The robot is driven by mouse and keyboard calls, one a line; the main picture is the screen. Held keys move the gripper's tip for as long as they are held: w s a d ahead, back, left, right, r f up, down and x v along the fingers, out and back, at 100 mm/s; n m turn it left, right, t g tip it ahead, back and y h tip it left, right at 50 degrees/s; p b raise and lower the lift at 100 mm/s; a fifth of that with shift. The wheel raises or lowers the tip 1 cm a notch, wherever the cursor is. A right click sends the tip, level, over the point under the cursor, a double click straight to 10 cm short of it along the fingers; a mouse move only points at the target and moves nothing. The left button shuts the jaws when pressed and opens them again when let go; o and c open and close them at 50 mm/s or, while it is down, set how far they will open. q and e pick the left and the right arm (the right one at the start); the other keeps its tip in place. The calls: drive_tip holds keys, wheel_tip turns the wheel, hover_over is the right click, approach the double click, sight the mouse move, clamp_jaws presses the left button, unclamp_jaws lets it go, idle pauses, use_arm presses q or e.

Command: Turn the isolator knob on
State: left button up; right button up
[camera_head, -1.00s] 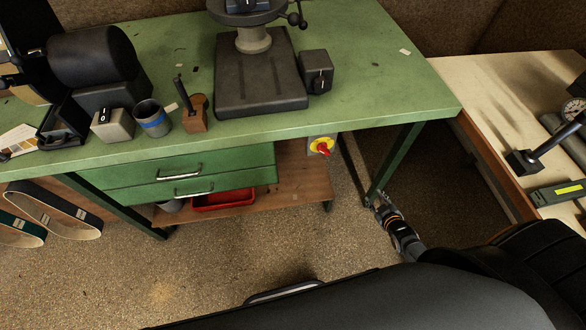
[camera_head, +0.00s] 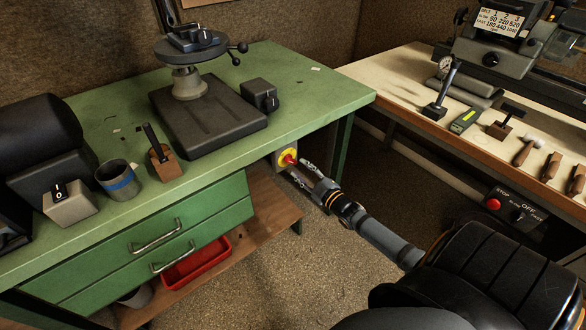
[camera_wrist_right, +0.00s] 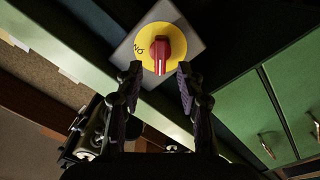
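The isolator knob (camera_head: 291,160) is red, on a yellow disc, on a grey box under the front edge of the green bench. In the right wrist view the knob (camera_wrist_right: 160,50) is ahead of the fingertips, near the top middle. Its white line points toward the bottom of that picture; lettering that looks like "ON" is on the disc at left. My right gripper (camera_head: 303,172) is open, its fingers facing the knob. In the wrist view the gripper (camera_wrist_right: 159,76) has its fingertips apart, the knob lined up between them. I cannot tell whether they touch it. My left gripper is not in view.
The green bench (camera_head: 222,150) has its drawers left of the knob and a leg to its right. A red tray (camera_head: 196,263) is on the shelf below. A cream-topped bench (camera_head: 400,82) with tools stands at the right. Open floor lies below the right arm.

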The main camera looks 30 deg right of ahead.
sight(293, 162)
drive_tip(key=w+b, duration=0.1)
drive_tip(key=w, duration=0.3)
drive_tip(key=shift+w+a+f, duration=0.1)
drive_tip(key=shift+w+f, duration=0.05)
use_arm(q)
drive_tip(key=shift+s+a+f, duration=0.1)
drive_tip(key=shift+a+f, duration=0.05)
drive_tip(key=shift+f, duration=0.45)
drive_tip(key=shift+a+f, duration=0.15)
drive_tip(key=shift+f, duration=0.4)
use_arm(e)
drive_tip(key=shift+w, duration=0.35)
drive_tip(key=shift+c, duration=0.2)
clamp_jaws()
